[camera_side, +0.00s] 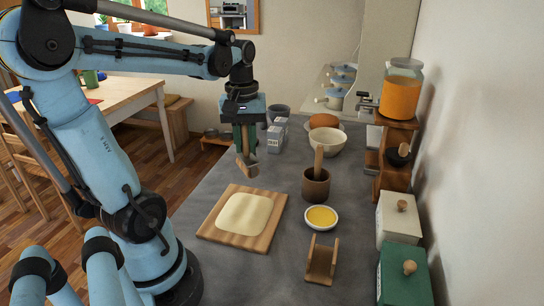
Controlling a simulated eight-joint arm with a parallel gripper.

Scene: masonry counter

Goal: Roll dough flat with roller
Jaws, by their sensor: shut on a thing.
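A pale, flattened slab of dough (243,213) lies on a square wooden board (211,228) on the grey counter (275,280). My gripper (245,148) points down, shut on a wooden roller (246,168). The roller is held in the air above the far side of the board, apart from the dough. It is seen nearly end-on, and my gripper hides its upper part. An empty wooden cradle (322,262) stands on the counter to the right of the board.
Right of the board stand a yellow-filled dish (321,217) and a brown mortar (316,187) with a pestle. Behind are small boxes (277,136) and a cream bowl (327,142). A wooden shelf (392,180) and canisters (397,220) line the right wall.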

